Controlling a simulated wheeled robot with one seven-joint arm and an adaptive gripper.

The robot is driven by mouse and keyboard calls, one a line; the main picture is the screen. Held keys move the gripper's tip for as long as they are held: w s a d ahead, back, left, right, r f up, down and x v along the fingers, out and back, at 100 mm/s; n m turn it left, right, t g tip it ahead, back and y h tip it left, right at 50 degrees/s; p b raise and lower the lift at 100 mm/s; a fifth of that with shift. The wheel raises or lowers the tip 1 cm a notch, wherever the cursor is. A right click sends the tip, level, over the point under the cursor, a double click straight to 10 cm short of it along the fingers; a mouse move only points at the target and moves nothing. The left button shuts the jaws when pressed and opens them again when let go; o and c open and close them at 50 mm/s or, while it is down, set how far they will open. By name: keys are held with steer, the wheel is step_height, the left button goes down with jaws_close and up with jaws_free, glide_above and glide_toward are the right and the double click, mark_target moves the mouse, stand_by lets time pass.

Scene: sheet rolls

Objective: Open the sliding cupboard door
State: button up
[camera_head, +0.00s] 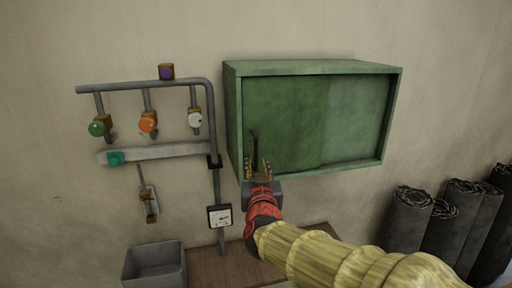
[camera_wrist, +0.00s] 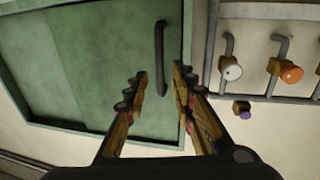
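The green cupboard (camera_head: 310,68) hangs on the wall, and its front is covered by two sliding panels. The left door (camera_head: 290,120) carries a dark vertical bar handle (camera_head: 255,140) near its left edge. In the wrist view the door (camera_wrist: 105,40) fills the left, with the handle (camera_wrist: 160,50) near its right side. My gripper (camera_head: 258,161) is open and empty at the cupboard's lower left. In the wrist view the handle's lower part appears between the open fingertips (camera_wrist: 160,72); I cannot tell whether they touch it.
Grey pipes with coloured valve knobs (camera_head: 148,121) are on the wall left of the cupboard. A gauge (camera_head: 219,216) and a grey bin (camera_head: 154,265) are below. Dark sheet rolls (camera_head: 408,220) stand at the right. A wooden surface (camera_head: 205,268) lies under my arm.

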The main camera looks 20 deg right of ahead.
mark_target(256, 155)
steer(key=w, duration=0.3)
steer(key=w+d+p, duration=0.1)
steer(key=w, duration=0.3)
steer(key=shift+w+d+f, duration=0.1)
steer(key=shift+w+d, duration=0.05)
steer(key=shift+d, duration=0.05)
steer(key=shift+c, duration=0.2)
jaws_close()
stand_by(0.5)
